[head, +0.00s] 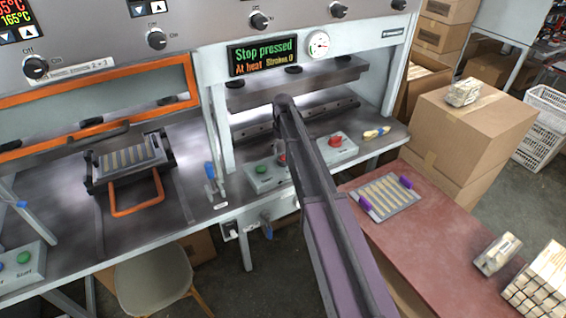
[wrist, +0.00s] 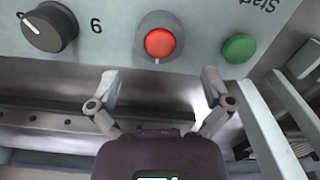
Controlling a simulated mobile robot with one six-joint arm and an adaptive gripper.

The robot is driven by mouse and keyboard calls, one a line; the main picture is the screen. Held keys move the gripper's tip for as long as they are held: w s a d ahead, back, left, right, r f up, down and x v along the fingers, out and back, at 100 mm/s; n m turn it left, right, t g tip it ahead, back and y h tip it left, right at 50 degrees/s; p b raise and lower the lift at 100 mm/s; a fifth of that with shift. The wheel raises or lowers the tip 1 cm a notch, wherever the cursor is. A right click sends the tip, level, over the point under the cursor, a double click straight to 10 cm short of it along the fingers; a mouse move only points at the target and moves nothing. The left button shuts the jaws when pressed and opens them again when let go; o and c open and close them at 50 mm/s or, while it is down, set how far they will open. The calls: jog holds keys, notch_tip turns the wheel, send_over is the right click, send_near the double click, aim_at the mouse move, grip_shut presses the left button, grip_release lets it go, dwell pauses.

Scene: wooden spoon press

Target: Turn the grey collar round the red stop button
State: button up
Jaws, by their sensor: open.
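The red stop button (wrist: 160,43) sits on the face of a light grey control box (wrist: 200,62) in the wrist view. A grey collar (wrist: 141,43) surrounds it, with a small pale mark at its lower edge. My gripper (wrist: 160,82) is open and empty. Its two fingers are spread to either side, just below the collar in the picture and apart from it. In the head view the control box (head: 254,185) stands at the press front, and my arm hides part of it and most of the gripper. The press display (head: 263,56) reads "Stop pressed".
A green start button (wrist: 239,48) and a black knob (wrist: 48,27) flank the collar. A blue-handled lever (head: 211,180) is left of the control box. A red-topped table (head: 440,235) stands at right.

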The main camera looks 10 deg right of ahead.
aim_at(283, 156)
jog(key=shift+f+b, duration=2.4)
jog(key=shift+f, duration=0.3)
jog(key=c, duration=1)
